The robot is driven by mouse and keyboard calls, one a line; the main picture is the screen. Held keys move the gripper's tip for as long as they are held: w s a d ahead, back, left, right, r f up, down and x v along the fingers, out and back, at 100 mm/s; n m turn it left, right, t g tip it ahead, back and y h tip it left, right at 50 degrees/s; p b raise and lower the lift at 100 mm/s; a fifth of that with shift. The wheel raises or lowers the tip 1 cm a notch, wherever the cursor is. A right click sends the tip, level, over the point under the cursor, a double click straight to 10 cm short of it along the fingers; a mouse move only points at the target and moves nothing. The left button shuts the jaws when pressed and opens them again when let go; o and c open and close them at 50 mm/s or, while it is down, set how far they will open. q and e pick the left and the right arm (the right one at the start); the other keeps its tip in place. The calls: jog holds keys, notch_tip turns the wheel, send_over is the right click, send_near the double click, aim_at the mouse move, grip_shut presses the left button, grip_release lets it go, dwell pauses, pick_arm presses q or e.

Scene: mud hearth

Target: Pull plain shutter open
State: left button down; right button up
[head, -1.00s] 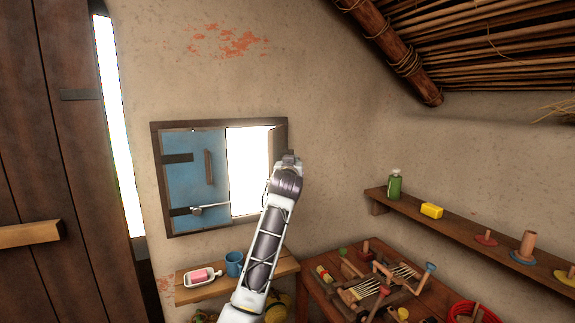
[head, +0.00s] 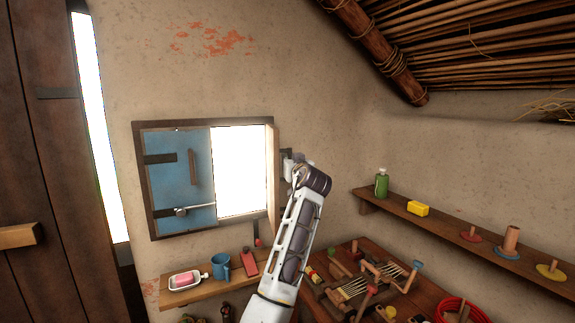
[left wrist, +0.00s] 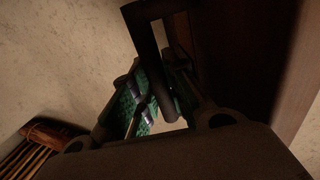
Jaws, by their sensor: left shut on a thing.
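The plain shutter (head: 274,190) is brown wood, swung out from the right side of the window and seen almost edge-on in the head view. In the left wrist view its dark face (left wrist: 240,50) fills the upper right, with a dark bar handle (left wrist: 148,45) on it. My left gripper (left wrist: 155,105) has its green-padded fingers on either side of the handle, shut on it. In the head view the left gripper (head: 292,165) is at the shutter's right, partly hidden by my wrist. My right gripper is not in view.
The blue shutter (head: 188,175) covers the window's left half. Below, a small shelf (head: 200,290) holds a soap dish, a blue mug (head: 220,266) and a red object (head: 248,263). A tool-covered table and a wall shelf (head: 450,228) lie to the right.

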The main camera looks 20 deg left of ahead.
pick_arm(q)
jog(key=shift+w+d, duration=0.1)
dwell(0.5)
jog(key=c, duration=1.4)
grip_release()
jog(key=v, duration=1.2)
jog(key=shift+w+d, duration=0.1)
jog(key=shift+d, duration=0.05)
